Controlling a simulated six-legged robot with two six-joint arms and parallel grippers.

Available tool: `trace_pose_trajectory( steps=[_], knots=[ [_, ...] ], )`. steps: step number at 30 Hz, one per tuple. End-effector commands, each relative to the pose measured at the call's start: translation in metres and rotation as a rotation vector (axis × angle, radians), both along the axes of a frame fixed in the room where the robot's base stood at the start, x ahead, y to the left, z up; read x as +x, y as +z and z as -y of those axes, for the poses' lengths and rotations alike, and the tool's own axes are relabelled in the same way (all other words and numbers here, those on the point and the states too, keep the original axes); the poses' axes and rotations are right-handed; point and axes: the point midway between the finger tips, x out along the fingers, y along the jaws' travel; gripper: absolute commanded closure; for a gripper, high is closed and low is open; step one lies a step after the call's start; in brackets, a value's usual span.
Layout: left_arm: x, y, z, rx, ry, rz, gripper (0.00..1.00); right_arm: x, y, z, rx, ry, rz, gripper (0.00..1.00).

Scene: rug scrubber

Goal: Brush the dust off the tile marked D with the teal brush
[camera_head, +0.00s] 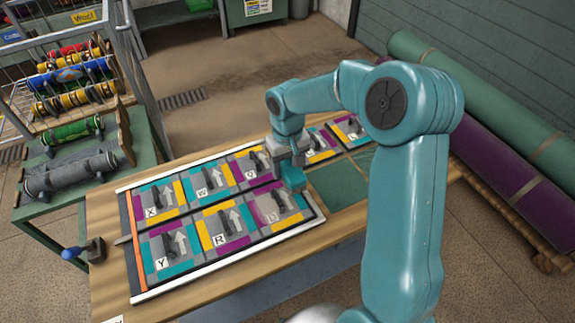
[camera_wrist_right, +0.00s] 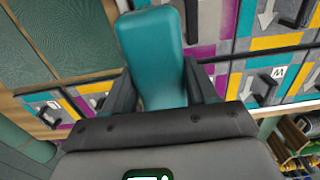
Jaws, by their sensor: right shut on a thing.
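The tile marked D (camera_head: 268,207) is at the right end of the front row of patterned tiles on the table, with a dull grey look over part of its face. My right gripper (camera_head: 290,160) is shut on the teal brush (camera_head: 293,179) and holds it near the back right of tile D. I cannot tell whether the brush touches the tiles. In the right wrist view the teal brush (camera_wrist_right: 152,45) sits between the two dark fingers, and its bristles are hidden. My left gripper is not in view.
Tiles X (camera_head: 155,203), Y (camera_head: 166,250), W (camera_head: 208,183) and R (camera_head: 222,226) lie beside it in a white-edged frame. A blue-handled tool (camera_head: 85,252) lies at the table's left end. A cart of rollers (camera_head: 75,85) stands left; rolled rugs (camera_head: 500,120) lie right.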

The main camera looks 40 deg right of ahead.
Motion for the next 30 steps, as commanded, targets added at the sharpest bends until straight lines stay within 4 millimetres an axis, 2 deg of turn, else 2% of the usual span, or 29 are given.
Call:
trace_pose_trajectory(
  steps=[1,14,30],
  knots=[
    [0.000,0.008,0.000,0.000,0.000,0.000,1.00,0.000,0.009,0.000,-0.001,0.000,0.002,0.79],
    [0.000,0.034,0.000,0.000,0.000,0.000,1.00,0.000,0.046,0.000,0.000,0.001,0.001,0.79],
    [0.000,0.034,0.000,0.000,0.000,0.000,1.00,0.003,0.045,0.000,-0.003,-0.003,0.014,0.79]
  ],
)
